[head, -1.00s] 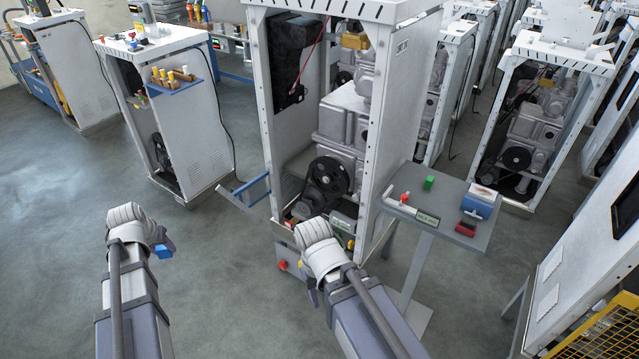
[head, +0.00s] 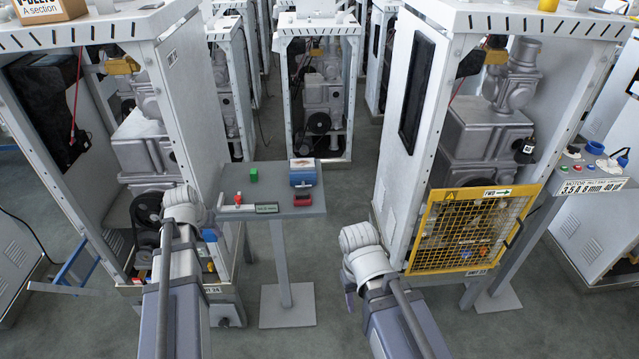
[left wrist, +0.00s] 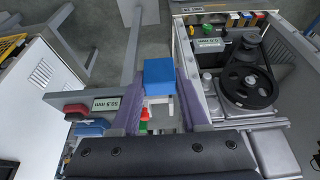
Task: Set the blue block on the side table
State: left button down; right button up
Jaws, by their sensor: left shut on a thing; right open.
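The blue block (left wrist: 159,75) is between the two purple fingers of my left gripper (left wrist: 160,100), seen in the left wrist view. In the head view my left gripper (head: 208,236) is in front of the side table's left end, with a bit of blue at its fingers. The side table (head: 275,183) is a grey top on a post, to the right of that gripper. In the left wrist view the block appears above the floor, clear of the table. My right gripper (head: 349,287) is open and empty, low in front of the caged cabinet; its fingers are partly hidden.
On the side table are a green block (head: 254,175), a blue-and-white item (head: 302,172), a red item (head: 303,200) and a red-topped white handle (head: 238,199). An open cabinet (head: 190,95) stands close left. A yellow mesh guard (head: 465,232) is on the right. Bare tabletop shows in the middle.

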aim_at(274, 173)
jog(key=i+l+z, duration=0.15)
jog(key=i, duration=1.1)
